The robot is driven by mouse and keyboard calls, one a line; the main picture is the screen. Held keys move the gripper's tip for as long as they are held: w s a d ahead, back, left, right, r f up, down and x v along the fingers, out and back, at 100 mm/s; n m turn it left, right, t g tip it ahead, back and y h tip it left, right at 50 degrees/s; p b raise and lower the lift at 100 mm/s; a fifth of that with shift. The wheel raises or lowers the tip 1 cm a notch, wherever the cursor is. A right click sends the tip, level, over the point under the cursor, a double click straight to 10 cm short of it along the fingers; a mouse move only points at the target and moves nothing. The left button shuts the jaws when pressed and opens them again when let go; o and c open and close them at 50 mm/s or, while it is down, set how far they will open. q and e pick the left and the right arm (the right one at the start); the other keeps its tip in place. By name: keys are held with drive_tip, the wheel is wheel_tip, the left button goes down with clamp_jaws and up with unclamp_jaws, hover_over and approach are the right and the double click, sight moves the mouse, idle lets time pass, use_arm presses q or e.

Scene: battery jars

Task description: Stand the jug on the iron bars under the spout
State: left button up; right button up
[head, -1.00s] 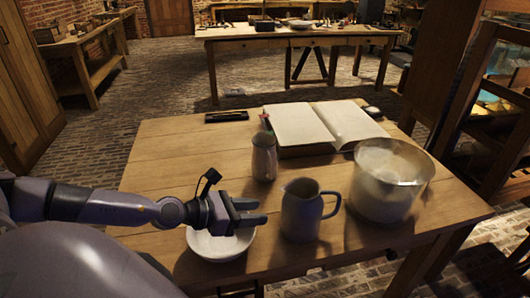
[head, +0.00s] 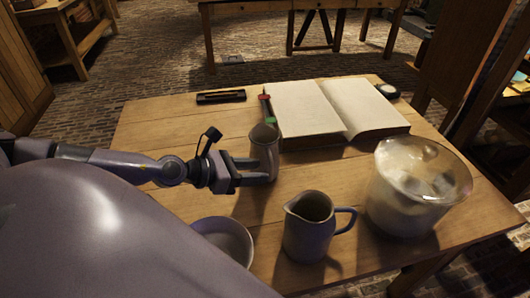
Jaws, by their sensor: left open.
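The jug (head: 308,228), grey with a pouring lip and a handle on its right, stands upright on the near part of the wooden table. My left gripper (head: 262,170) is open, behind and left of the jug and apart from it. Its fingers are at a small grey vessel (head: 264,142) and overlap its lower part; I cannot tell whether they touch it. No iron bars or spout show. My right gripper is not in view.
A pale bowl (head: 226,236) sits left of the jug, partly hidden by my body. A large glass jar (head: 415,190) stands close on the right. An open book (head: 315,108) and a dark flat case (head: 221,97) lie farther back. The table's left part is clear.

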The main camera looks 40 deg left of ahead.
sight(266, 160)
use_arm(q)
drive_tip(key=p+x, duration=0.1)
drive_tip(key=x, duration=0.2)
drive_tip(key=p+x, duration=0.2)
drive_tip(key=x, duration=0.1)
drive_tip(key=shift+w+r+p, duration=0.15)
drive_tip(key=shift+w+p, duration=0.1)
drive_tip(key=shift+p, duration=0.05)
drive_tip(key=shift+w+d+f, duration=0.25)
drive_tip(key=shift+w, duration=0.05)
drive_tip(key=shift+r, duration=0.1)
clamp_jaws()
